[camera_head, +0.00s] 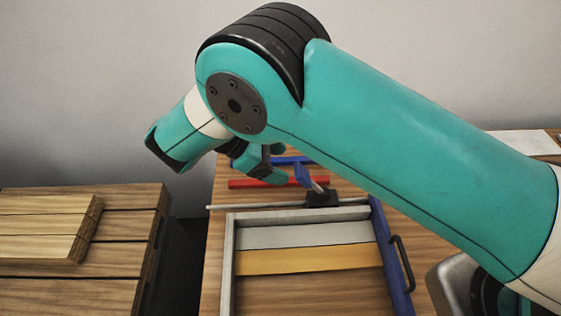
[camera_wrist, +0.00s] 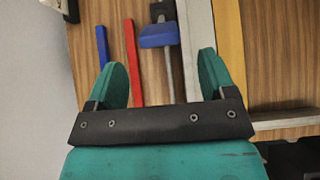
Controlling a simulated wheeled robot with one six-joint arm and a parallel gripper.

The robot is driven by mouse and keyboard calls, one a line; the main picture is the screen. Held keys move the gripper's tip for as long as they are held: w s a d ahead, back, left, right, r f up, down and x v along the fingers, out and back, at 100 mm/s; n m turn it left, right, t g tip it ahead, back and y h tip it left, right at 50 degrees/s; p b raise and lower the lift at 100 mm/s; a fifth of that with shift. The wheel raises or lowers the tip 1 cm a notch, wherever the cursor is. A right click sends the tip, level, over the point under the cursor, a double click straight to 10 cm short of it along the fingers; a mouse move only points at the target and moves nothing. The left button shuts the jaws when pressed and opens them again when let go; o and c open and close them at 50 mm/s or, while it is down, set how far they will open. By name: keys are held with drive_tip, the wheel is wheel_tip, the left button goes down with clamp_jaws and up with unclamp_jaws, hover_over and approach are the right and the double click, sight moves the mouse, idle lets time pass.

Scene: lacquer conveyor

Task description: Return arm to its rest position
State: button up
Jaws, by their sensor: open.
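My gripper (camera_wrist: 164,68) is open in the wrist view, with its two teal fingers apart and nothing between them. It hangs over the wooden table (camera_wrist: 285,48). The blue block on a rod (camera_wrist: 158,36) lies beyond the fingertips. In the head view my gripper (camera_head: 270,165) is partly hidden behind my own bent arm. The arm reaches from the lower right across the table, with its elbow raised high at the top centre.
A grey-walled frame (camera_head: 229,265) holds a grey strip (camera_head: 305,234) and a yellow strip (camera_head: 310,260). A blue rail with a black handle (camera_head: 401,262) borders its right. A red bar (camera_head: 250,183) lies behind it. Stacked boards (camera_head: 40,225) stand left, across a dark gap.

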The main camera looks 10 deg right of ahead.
idle(0.3)
drive_tip(key=d+r+m+y+b, duration=0.2)
drive_tip(key=d+r+m+y, duration=0.35)
drive_tip(key=d+r, duration=0.55)
drive_tip(key=s+r+m+y, duration=0.2)
drive_tip(key=s+r+y, duration=0.2)
drive_tip(key=s, duration=0.4)
drive_tip(key=s+r+m+y, duration=0.3)
drive_tip(key=s+r+y, duration=0.1)
drive_tip(key=s, duration=0.5)
drive_tip(key=shift+s+d+r+b, duration=0.25)
drive_tip(key=shift+d+r+b, duration=0.1)
drive_tip(key=shift+r, duration=0.1)
